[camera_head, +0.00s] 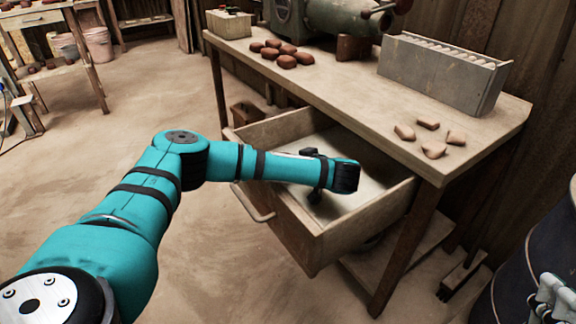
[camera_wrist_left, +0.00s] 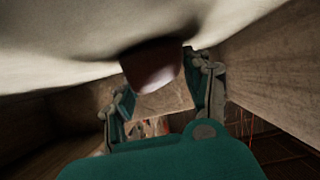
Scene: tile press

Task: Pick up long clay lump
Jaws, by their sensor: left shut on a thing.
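The clay lump (camera_wrist_left: 152,70) is dark reddish brown and shows in the left wrist view. It lies between the two fingers of my left gripper (camera_wrist_left: 163,88), which is shut on it. A pale, blurred surface fills the upper part of that view behind the lump. In the head view my left arm reaches over the open drawer (camera_head: 367,217) of the workbench, with its wrist above the drawer's inside. The fingers and the held lump are hidden there by the wrist.
On the workbench (camera_head: 352,90) lie several dark brown lumps (camera_head: 286,61) at the left and several lighter pieces (camera_head: 432,150) at the right. A grey ridged block (camera_head: 435,75) and a green machine (camera_head: 340,17) stand at the back. A dark drum (camera_head: 520,270) stands at lower right. The floor left is open.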

